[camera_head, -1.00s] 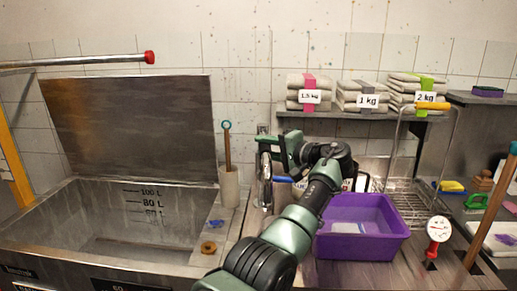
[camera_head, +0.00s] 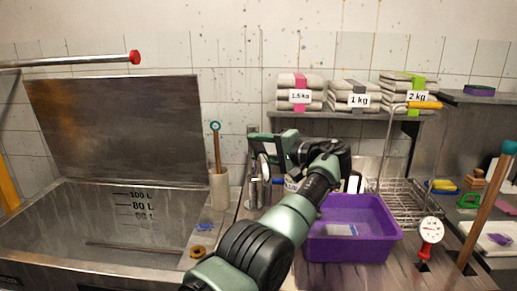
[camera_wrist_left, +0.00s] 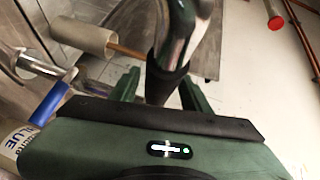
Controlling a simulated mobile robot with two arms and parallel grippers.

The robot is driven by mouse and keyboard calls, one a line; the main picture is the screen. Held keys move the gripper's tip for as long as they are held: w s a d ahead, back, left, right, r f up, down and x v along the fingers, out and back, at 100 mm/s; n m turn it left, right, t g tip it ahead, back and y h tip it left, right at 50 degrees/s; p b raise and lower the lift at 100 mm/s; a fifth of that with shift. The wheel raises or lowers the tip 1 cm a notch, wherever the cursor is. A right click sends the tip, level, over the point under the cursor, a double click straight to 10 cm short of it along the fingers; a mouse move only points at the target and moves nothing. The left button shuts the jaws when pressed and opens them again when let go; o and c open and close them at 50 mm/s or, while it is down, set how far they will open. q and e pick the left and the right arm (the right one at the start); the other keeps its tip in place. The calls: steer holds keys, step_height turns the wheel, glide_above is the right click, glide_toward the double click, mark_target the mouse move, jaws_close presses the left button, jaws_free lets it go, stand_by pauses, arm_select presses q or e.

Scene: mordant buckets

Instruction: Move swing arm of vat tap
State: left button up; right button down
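The vat tap's swing arm shows in the left wrist view as a curved chrome tube (camera_wrist_left: 180,25) with a black sleeve at its end. In the head view the chrome tap (camera_head: 255,190) stands just right of the vat (camera_head: 65,200), largely hidden by my gripper. My left gripper (camera_head: 266,146) is at the tap's upper part. In the left wrist view its two green fingers (camera_wrist_left: 162,92) stand apart on either side of the black sleeve. A small gap seems to show on the left; firm contact cannot be seen. My right gripper is not in view.
A beige cylinder (camera_head: 219,188) holding a wooden-handled tool stands between vat and tap. A purple tub (camera_head: 350,250) is right of my arm. Bagged packs (camera_head: 300,90) lie on the shelf behind. A blue-handled part (camera_wrist_left: 50,102) and a "BLUE" jar (camera_wrist_left: 15,140) are close to the gripper.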

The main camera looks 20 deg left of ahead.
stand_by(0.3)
arm_select(q)
steer(key=shift+d, duration=0.35)
steer(key=f+b+v, duration=0.1)
steer(key=b+v, duration=0.1)
steer(key=v, duration=0.5)
steer(key=shift+r, duration=0.5)
